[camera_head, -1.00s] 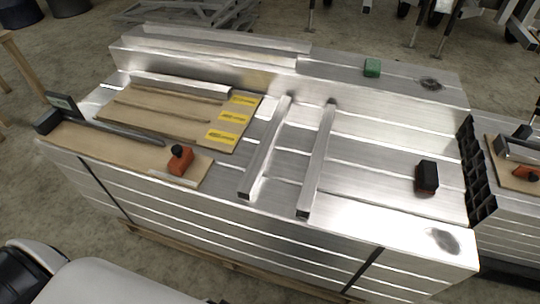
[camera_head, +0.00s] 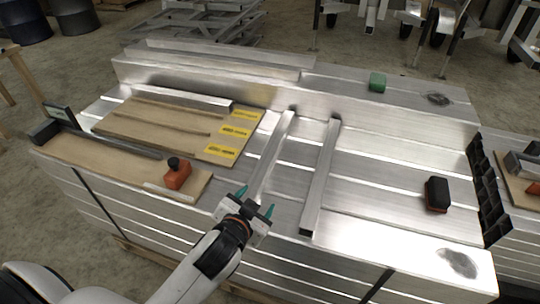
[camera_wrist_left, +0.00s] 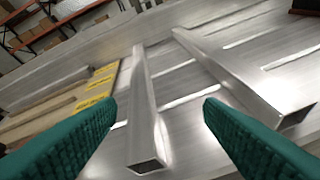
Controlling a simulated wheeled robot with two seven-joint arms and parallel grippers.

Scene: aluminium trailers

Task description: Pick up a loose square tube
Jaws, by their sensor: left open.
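Two loose square tubes lie on the flat top of the aluminium stack (camera_head: 380,180). The left tube (camera_head: 272,150) also shows in the left wrist view (camera_wrist_left: 145,110), its open end toward me. The right tube (camera_head: 321,180) lies beside it and shows in the wrist view too (camera_wrist_left: 228,75). My left gripper (camera_head: 255,201) is open and empty, with green fingers at the near end of the left tube. In the wrist view that tube's end lies between the two fingers and seems apart from both. The near end of the left tube is partly hidden by the gripper in the head view.
A brown board (camera_head: 165,124) with yellow labels and an orange-and-black tool (camera_head: 177,174) lie left of the tubes. A black-and-red block (camera_head: 437,194) lies to the right. A green block (camera_head: 377,82) sits on the raised back ledge.

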